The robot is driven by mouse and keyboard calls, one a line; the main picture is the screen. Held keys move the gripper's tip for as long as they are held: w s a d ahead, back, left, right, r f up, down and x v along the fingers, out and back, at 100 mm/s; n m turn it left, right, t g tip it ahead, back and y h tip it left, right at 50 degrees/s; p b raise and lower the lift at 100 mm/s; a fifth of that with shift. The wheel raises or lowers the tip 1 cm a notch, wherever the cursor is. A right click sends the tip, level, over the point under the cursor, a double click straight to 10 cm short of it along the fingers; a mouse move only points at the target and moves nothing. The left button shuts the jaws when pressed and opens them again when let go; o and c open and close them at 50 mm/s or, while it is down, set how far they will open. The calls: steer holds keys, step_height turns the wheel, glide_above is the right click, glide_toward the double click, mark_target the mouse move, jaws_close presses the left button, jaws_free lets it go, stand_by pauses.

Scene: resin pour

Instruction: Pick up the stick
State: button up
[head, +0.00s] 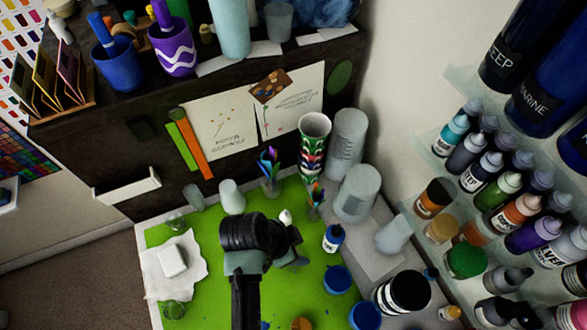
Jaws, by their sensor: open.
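I cannot make out a loose stick for certain on the green work mat (205,265). Several thin coloured tools stand upright in a small holder (270,187) at the back of the mat, and more stand in a second one (314,212) to its right. My gripper (294,252) is over the middle of the mat, open, with its fingers small and partly hidden by my dark wrist. A small white-tipped thing (286,217) is just behind it. My arm hides part of the mat.
A white block (172,261) lies on a paper sheet at left, between clear cups. A blue-labelled bottle (333,239), blue cups (337,279) and a black-and-white jar (404,291) crowd the right. Paint bottles (497,190) fill the right shelf.

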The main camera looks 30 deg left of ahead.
steer(key=shift+w+d+f, duration=0.1)
steer(key=shift+w+f, duration=0.05)
steer(key=shift+f, duration=0.25)
jaws_close()
steer(key=shift+r, duration=0.1)
